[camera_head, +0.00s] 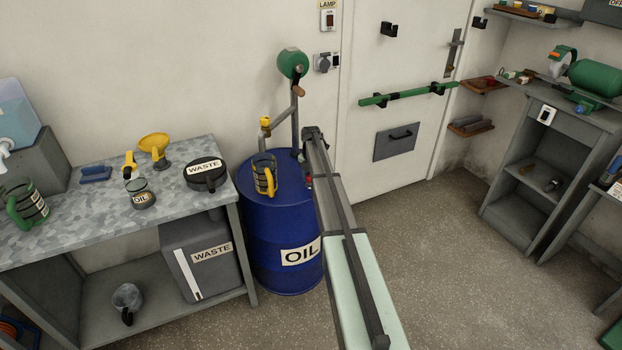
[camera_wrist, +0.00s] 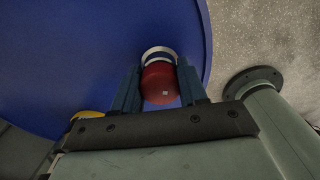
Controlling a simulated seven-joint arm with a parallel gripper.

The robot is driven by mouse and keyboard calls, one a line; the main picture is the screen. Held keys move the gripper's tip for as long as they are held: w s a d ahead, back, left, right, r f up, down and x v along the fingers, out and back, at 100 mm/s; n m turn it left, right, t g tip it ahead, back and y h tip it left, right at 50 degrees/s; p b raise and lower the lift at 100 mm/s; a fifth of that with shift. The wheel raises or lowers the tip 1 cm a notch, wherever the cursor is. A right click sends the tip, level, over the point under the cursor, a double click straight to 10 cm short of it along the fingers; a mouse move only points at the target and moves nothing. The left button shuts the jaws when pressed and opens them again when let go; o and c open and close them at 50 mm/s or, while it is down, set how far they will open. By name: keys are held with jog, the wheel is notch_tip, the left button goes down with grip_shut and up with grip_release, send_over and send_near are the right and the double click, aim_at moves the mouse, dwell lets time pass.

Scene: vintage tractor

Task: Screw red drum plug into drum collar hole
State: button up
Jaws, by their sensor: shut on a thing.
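The red drum plug (camera_wrist: 160,84) is between the two fingers of my gripper (camera_wrist: 158,88) in the wrist view. My gripper is shut on it. The pale ring of the drum collar (camera_wrist: 158,53) shows right at the far end of the plug, near the rim of the blue drum top. I cannot tell how deep the plug sits in the collar hole. In the head view the blue oil drum (camera_head: 262,228) stands right of the workbench. My arm covers its right side there, and only a small bit of red (camera_head: 309,181) shows beside the arm.
A jug with a yellow handle (camera_head: 265,176) stands on the drum top, near my arm. A hand pump with a green crank wheel (camera_head: 293,64) rises behind it. The bench (camera_head: 90,225) is on the left. Open floor (camera_head: 430,250) lies to the right.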

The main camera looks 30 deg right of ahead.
jog(key=shift+m, duration=0.6)
jog(key=shift+m, duration=0.8)
jog(key=shift+m, duration=0.5)
jog(key=o, duration=0.9)
notch_tip(320, 180, up, 12)
